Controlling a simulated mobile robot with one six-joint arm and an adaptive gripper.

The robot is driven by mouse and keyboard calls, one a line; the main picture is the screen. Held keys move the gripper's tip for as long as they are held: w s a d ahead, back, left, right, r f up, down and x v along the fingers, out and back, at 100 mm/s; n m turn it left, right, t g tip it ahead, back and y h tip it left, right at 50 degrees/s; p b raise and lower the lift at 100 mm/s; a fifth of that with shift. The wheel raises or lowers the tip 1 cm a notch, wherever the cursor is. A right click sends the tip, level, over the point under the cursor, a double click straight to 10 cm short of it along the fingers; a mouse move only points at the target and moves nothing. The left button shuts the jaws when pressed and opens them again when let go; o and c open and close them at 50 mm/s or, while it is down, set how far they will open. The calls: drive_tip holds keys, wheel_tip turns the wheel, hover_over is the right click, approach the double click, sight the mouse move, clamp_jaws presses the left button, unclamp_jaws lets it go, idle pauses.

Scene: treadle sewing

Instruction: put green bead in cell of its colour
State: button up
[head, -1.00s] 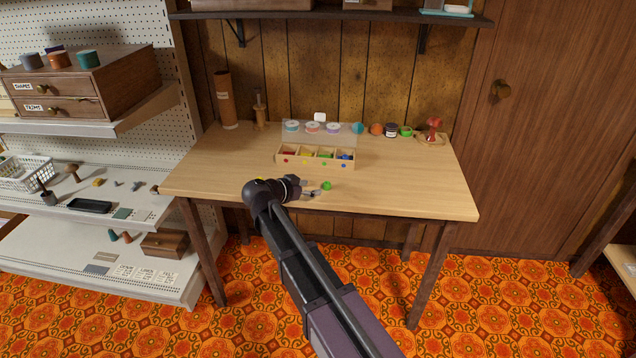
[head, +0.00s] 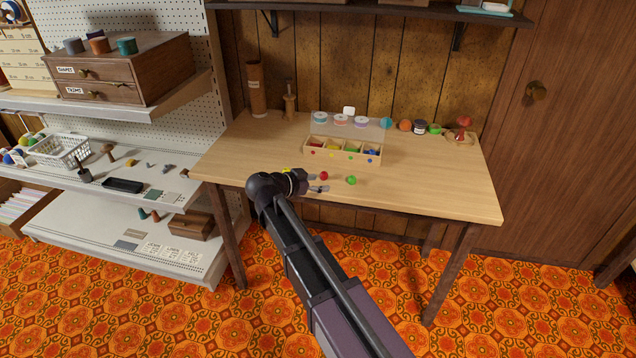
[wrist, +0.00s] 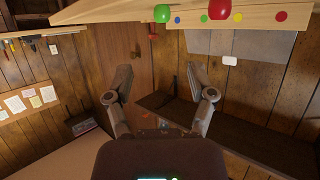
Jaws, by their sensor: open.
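The green bead (head: 351,180) lies on the table top near its front edge, to the right of my gripper; it also shows in the wrist view (wrist: 161,13). A wooden box with a row of cells (head: 318,149) stands behind it, with coloured dots on its front: red, yellow, green and blue from left to right. The green dot (head: 349,157) marks the third cell. My gripper (head: 318,182) is open and empty at the table's front edge, apart from the bead. Its fingers (wrist: 160,90) are spread in the wrist view.
A red bead (head: 324,175) lies close to my gripper, left of the green one. A yellow thing (head: 286,170) is partly hidden by my wrist. Spools and jars (head: 405,125) line the table's back. A shelf unit (head: 120,205) stands at the left.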

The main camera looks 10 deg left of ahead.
idle(0.4)
drive_tip(key=s+d+f+n+g+y, duration=0.1)
drive_tip(key=s+d+f+n+g, duration=0.2)
drive_tip(key=d, duration=0.7)
drive_tip(key=s+d+f+g+y, duration=0.2)
drive_tip(key=d+f+g, duration=0.25)
drive_tip(key=d, duration=0.55)
drive_tip(key=s+d+f+n+g+y, duration=0.2)
drive_tip(key=s+d+f+n+y, duration=0.2)
drive_tip(key=s+d, duration=0.7)
drive_tip(key=shift+s+d+n+g+y, duration=0.3)
drive_tip(key=shift+n+y, duration=0.4)
drive_tip(key=shift+y, duration=0.4)
drive_tip(key=shift+w+a, duration=0.1)
